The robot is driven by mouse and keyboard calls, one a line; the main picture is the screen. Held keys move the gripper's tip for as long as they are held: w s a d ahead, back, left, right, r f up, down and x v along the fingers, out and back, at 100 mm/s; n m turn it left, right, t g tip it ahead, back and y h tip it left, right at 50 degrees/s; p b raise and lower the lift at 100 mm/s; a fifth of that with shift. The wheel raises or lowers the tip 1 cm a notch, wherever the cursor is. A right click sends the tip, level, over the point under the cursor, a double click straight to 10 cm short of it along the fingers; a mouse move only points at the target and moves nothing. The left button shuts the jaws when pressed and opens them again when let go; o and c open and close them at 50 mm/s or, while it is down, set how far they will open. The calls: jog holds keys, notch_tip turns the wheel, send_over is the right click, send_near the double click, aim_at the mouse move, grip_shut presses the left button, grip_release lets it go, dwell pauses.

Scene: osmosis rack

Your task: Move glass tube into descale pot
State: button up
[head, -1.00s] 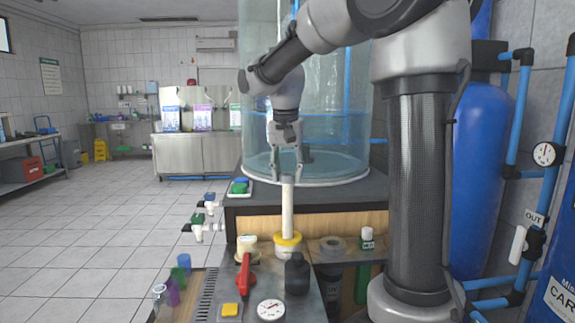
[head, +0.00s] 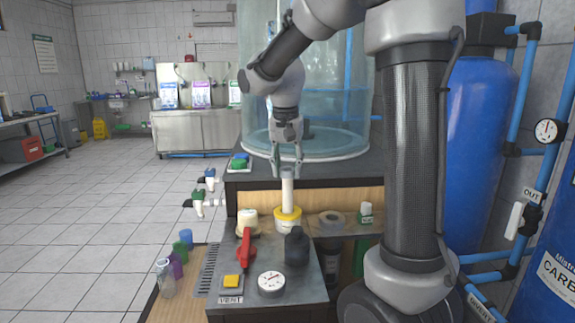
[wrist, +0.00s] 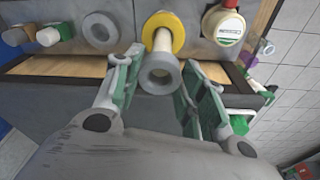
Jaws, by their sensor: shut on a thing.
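My gripper (head: 287,172) points straight down in the head view, shut on the upper end of a pale upright tube (head: 287,190). In the wrist view the tube's round grey end (wrist: 160,73) sits between my two finger pads (wrist: 162,88). The tube looks lined up with the ring's opening. Its lower end is hidden, so I cannot tell how deep it sits. No label on this pot is readable.
A cream jar (head: 247,219) stands left of the pot, a grey ring-shaped roll (head: 331,220) to its right. A large clear tank (head: 340,130) stands behind.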

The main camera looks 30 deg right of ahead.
aim_at(287, 200)
jog(key=shift+f, duration=3.9)
jog(key=shift+f, duration=0.25)
jog(key=shift+f, duration=1.1)
jog(key=o, duration=1.3)
jog(key=shift+c, duration=0.2)
jog(key=shift+r, duration=4.05)
